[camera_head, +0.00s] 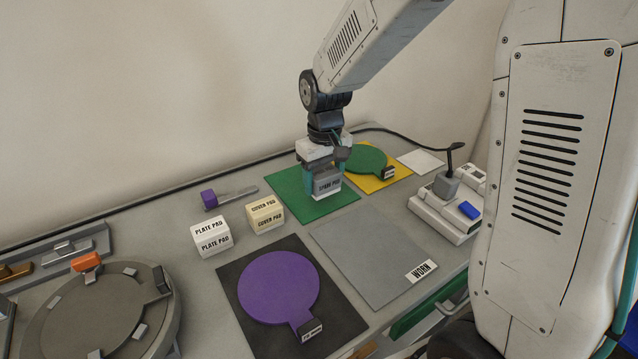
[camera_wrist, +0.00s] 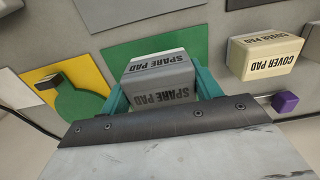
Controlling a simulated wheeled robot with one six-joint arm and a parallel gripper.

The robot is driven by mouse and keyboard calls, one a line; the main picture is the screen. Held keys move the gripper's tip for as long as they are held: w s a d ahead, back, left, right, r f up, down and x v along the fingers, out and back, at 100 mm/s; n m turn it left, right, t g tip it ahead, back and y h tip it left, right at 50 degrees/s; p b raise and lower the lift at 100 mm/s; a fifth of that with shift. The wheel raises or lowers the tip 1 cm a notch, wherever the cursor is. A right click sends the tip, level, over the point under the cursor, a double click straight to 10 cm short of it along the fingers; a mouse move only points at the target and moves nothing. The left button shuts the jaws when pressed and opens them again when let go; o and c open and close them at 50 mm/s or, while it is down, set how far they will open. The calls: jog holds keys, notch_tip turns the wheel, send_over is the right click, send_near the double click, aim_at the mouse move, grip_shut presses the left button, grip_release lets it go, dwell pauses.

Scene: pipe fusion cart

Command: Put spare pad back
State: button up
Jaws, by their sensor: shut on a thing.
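The spare pad (camera_head: 327,183) is a grey block with a white lower edge and black "SPARE PAD" lettering. My gripper (camera_head: 325,176) points down and is shut on it, with a teal finger on each side. I cannot tell whether the pad touches the mat.
The cream cover pad (camera_head: 265,214) and white plate pad (camera_head: 211,236) stand left of the green mat. A yellow mat (camera_head: 398,172) with a green disc (camera_head: 362,158) lies behind right. A purple disc (camera_head: 278,287) lies on a dark mat in front. The grey "WORN" mat (camera_head: 365,259) is bare.

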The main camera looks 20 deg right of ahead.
aim_at(320, 171)
jog(key=w, duration=0.3)
jog(key=shift+d+f, duration=0.15)
jog(key=shift+f, duration=1.7)
jog(key=shift+f, duration=0.15)
jog(key=o, duration=1)
jog(key=shift+c, duration=0.2)
